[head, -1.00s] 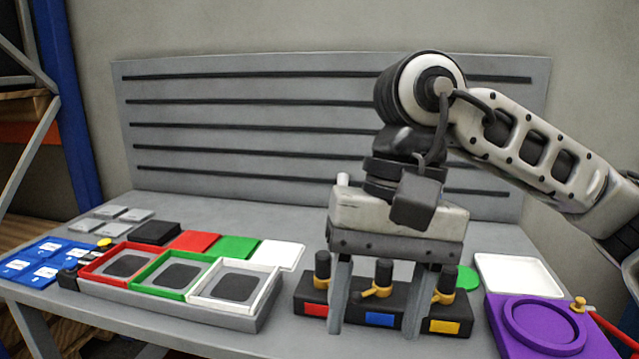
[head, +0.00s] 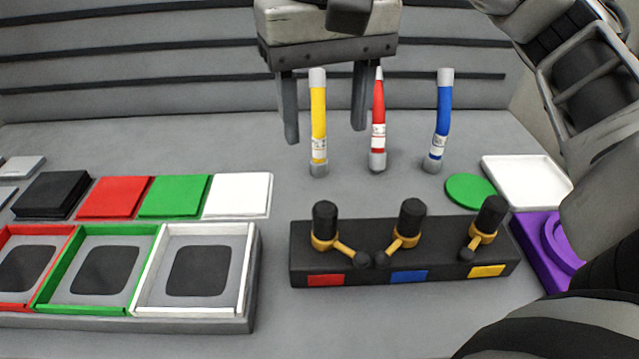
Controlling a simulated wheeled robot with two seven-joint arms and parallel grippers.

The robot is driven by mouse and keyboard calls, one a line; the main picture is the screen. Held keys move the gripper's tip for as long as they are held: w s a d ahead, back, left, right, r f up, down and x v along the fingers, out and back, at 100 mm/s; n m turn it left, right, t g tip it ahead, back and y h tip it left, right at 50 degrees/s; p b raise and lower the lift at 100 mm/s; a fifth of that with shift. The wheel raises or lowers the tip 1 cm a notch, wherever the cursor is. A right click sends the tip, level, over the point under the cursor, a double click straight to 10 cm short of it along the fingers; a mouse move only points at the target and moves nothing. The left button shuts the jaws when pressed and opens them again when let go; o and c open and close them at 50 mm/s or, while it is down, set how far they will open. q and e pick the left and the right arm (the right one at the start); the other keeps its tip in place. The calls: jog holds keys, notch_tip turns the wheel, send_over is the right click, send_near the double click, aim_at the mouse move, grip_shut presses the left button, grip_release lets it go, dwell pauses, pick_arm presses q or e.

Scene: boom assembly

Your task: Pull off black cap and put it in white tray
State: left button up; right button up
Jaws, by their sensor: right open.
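A black block (head: 400,241) holds three upright black caps with yellow collars: a left cap (head: 324,218), a middle cap (head: 412,216) and a right cap (head: 491,212). Red, blue and yellow labels mark the block's front. My right gripper (head: 324,131) is open above and beyond the block. Its fingers appear on either side of a yellow tube (head: 318,115), with visible gaps and no clear contact. A white tray (head: 527,182) lies at the back right and looks empty. My left gripper is not in view.
A red tube (head: 378,125) and a blue tube (head: 440,120) stand right of the yellow one. A green disc (head: 470,190) and a purple tray (head: 537,248) are near the white tray. A framed holder (head: 194,323) is at left. My arm covers the right side.

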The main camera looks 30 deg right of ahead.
aim_at(324, 204)
notch_tip(324, 204, down, 14)
jog(key=shift+r, duration=0.2)
jog(key=shift+f, duration=0.45)
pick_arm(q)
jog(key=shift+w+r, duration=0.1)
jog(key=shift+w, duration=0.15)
pick_arm(e)
jog(key=shift+f, duration=0.1)
jog(key=shift+w, duration=0.1)
grip_shut()
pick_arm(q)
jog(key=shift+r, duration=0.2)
pick_arm(e)
jog(key=shift+r, duration=0.3)
